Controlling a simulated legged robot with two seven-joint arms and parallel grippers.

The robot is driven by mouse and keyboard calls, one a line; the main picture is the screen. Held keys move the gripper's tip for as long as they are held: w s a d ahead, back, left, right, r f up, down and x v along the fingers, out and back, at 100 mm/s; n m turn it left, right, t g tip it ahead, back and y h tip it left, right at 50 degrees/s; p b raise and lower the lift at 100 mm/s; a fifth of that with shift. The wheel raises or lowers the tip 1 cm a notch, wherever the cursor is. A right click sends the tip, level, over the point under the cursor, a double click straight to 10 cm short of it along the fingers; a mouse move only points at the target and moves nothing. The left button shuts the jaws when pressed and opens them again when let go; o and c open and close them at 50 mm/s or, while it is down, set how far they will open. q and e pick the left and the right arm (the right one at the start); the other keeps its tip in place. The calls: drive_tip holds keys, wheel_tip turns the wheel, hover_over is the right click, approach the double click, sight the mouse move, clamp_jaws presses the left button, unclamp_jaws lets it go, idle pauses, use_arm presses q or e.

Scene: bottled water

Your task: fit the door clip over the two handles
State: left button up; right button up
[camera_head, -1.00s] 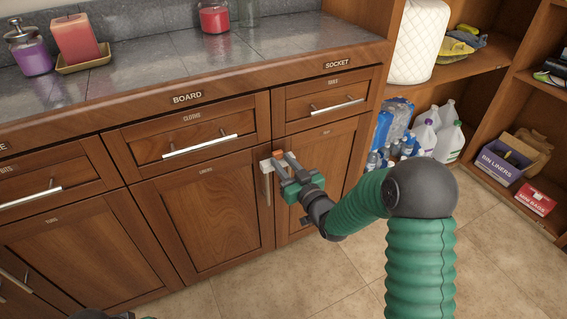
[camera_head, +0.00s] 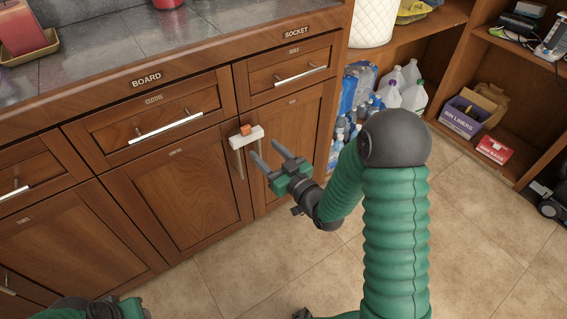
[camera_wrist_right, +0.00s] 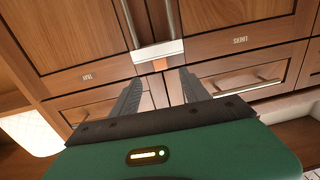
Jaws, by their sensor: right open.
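The door clip (camera_head: 247,138) is a white bar with an orange tab. It sits across the upper ends of the two upright door handles (camera_head: 239,162) on neighbouring cabinet doors. In the right wrist view the clip (camera_wrist_right: 157,53) spans both handles (camera_wrist_right: 173,18), with its orange tab towards my fingers. My right gripper (camera_head: 266,149) is open and empty, just to the lower right of the clip and apart from it. Its two fingers also show in the right wrist view (camera_wrist_right: 160,77), one either side of the tab's line. Part of my left gripper (camera_head: 125,309) shows at the bottom left; its fingers are hidden.
Drawers with bar handles (camera_head: 166,128) run above the doors, under a grey tiled countertop (camera_head: 100,50). Bottles and jugs (camera_head: 400,88) stand at the shelf on the right, near boxes (camera_head: 462,116). The tiled floor (camera_head: 480,240) before the cabinets is clear.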

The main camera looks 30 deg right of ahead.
drive_tip(key=s+d+p, duration=0.1)
drive_tip(key=s+p, duration=0.5)
drive_tip(key=s, duration=0.3)
drive_tip(key=shift+d+p, duration=0.2)
drive_tip(key=shift+p, duration=0.1)
drive_tip(key=shift+f, duration=0.1)
wheel_tip(320, 180, down, 4)
drive_tip(key=a+n+g+h, duration=0.1)
drive_tip(key=g+h, duration=0.1)
drive_tip(key=g, duration=0.6)
drive_tip(key=s+a+r+m+g+p, duration=0.1)
drive_tip(key=s+a+r+g, duration=0.2)
drive_tip(key=s, duration=0.4)
drive_tip(key=s+a+r+m+g+p, duration=0.1)
drive_tip(key=s+a+r+m+g, duration=0.1)
drive_tip(key=s+a+g, duration=0.3)
wheel_tip(320, 180, up, 27)
drive_tip(key=s+d+p, duration=0.1)
drive_tip(key=d+p, duration=0.1)
drive_tip(key=p, duration=2.6)
drive_tip(key=shift+d+t+h, duration=0.3)
drive_tip(key=shift+t, duration=0.1)
